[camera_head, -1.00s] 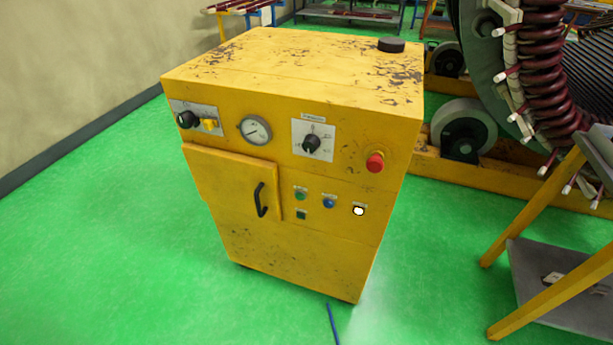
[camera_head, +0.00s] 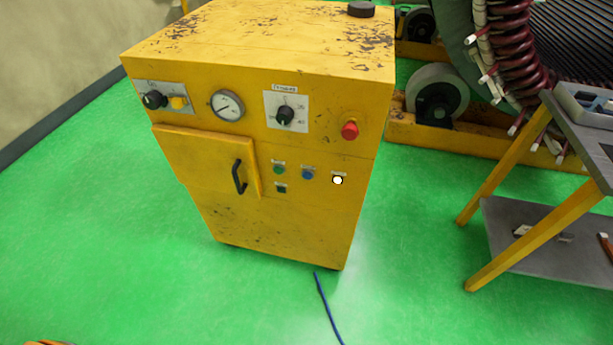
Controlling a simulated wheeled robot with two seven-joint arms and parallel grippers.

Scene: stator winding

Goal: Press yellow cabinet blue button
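The yellow cabinet (camera_head: 300,220) stands upright left of centre in the head view, its front panel facing me. The small round blue button (camera_head: 308,174) is on the right half of the front. A green button (camera_head: 278,170) is to its left and a lit white button (camera_head: 338,180) to its right. A red knob (camera_head: 350,130) is above and to the right. The cabinet door with its black handle (camera_head: 239,177) is to the left of the buttons. Neither of my grippers shows in the view, and nothing touches the blue button.
A yellow-legged table with a grey lower shelf (camera_head: 515,245) stands at the right. The stator with dark red coils (camera_head: 515,45) is behind it. A wall is at left.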

